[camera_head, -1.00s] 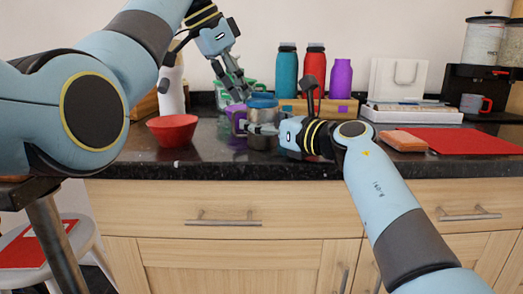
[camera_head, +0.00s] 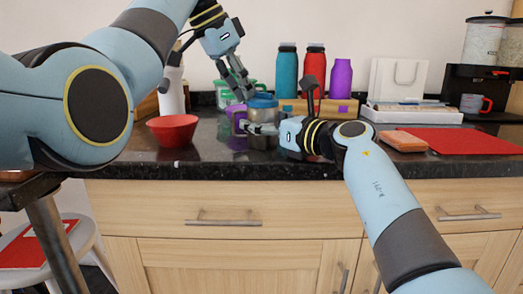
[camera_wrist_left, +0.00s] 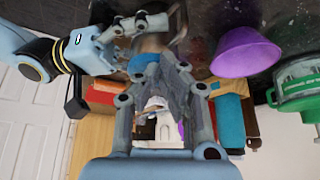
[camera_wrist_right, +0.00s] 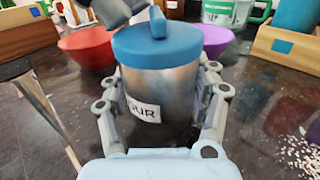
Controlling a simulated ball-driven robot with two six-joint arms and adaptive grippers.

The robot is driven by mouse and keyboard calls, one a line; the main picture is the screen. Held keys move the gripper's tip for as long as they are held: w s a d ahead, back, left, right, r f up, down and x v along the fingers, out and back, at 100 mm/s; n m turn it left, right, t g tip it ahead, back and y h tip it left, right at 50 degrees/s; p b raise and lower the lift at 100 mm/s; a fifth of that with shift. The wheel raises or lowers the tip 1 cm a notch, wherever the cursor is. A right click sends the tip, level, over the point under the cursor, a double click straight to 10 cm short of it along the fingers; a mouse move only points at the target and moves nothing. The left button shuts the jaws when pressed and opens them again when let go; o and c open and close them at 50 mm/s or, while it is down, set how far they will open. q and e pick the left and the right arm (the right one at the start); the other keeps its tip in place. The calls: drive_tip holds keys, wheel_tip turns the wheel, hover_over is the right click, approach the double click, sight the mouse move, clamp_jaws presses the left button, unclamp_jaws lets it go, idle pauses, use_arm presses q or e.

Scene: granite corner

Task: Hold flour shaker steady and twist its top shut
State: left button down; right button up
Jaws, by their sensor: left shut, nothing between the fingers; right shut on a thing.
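The flour shaker (camera_head: 262,138) is a metal cylinder standing upright on the dark counter, with a blue top (camera_head: 262,101) that has a raised ridge. Part of its label shows in the right wrist view (camera_wrist_right: 143,108). My right gripper (camera_head: 266,129) is shut around the metal body, with a finger on each side in the right wrist view. My left gripper (camera_head: 248,94) is shut and empty, pointing down at the blue top. The top also shows near its fingertips in the left wrist view (camera_wrist_left: 143,63). I cannot tell whether they touch it.
A purple bowl (camera_wrist_right: 216,38) and a green-lidded container (camera_wrist_left: 300,82) are close behind the shaker. A red bowl (camera_head: 172,130) is to the left. Teal (camera_head: 287,72), red (camera_head: 315,64) and purple (camera_head: 340,78) bottles stand behind. White crumbs (camera_wrist_right: 300,152) lie on the counter.

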use_arm(q)
drive_tip(key=shift+s+d, duration=0.35)
drive_tip(key=shift+s, duration=0.25)
idle(0.5)
drive_tip(key=shift+s+a+r, duration=0.1)
drive_tip(key=shift+s+a, duration=0.15)
drive_tip(key=shift+a, duration=0.1)
drive_tip(key=shift+r, duration=2.9)
wheel_tip(320, 180, down, 6)
drive_tip(key=w+a, duration=0.1)
drive_tip(key=shift+w, duration=0.15)
drive_tip(key=shift+w+d, duration=0.15)
drive_tip(key=shift+d, duration=0.4)
drive_tip(key=shift+s+d, duration=0.25)
drive_tip(key=shift+s, duration=0.25)
